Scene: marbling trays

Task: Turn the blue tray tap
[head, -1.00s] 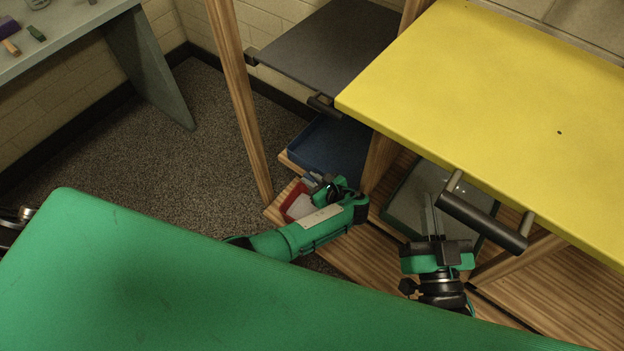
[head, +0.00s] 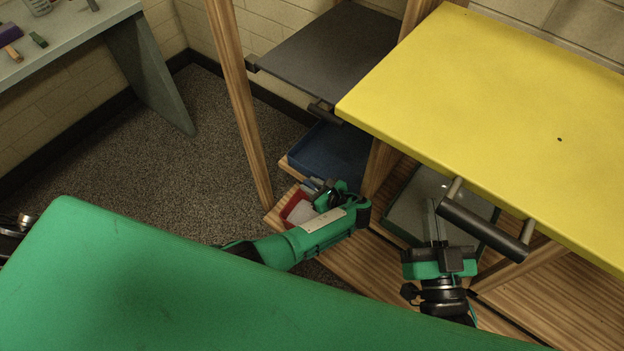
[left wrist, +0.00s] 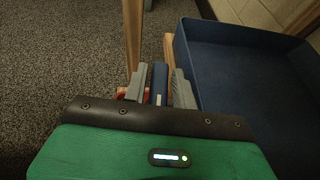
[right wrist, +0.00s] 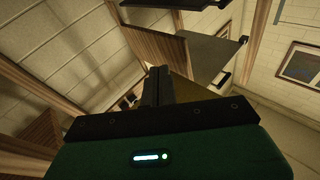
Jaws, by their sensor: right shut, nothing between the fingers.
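The blue tray (head: 345,150) sits on a wooden shelf, and it fills the right side of the left wrist view (left wrist: 245,60). A blue upright piece, apparently the tap handle (left wrist: 159,84), stands beside the tray's left wall. My left gripper (head: 318,187) is at the tray's near edge in the head view. Its two grey fingers (left wrist: 160,82) stand apart on either side of the blue piece, with what looks like a narrow gap. The tap's lower part is hidden. My right gripper (head: 433,215) is shut and empty, above a grey tray.
The grey tray (head: 405,213) is under my right gripper. A yellow panel (head: 500,110) with a black handle (head: 484,226) overhangs at right. A dark panel (head: 330,50) is above the blue tray. Wooden posts (head: 240,105) stand close by.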

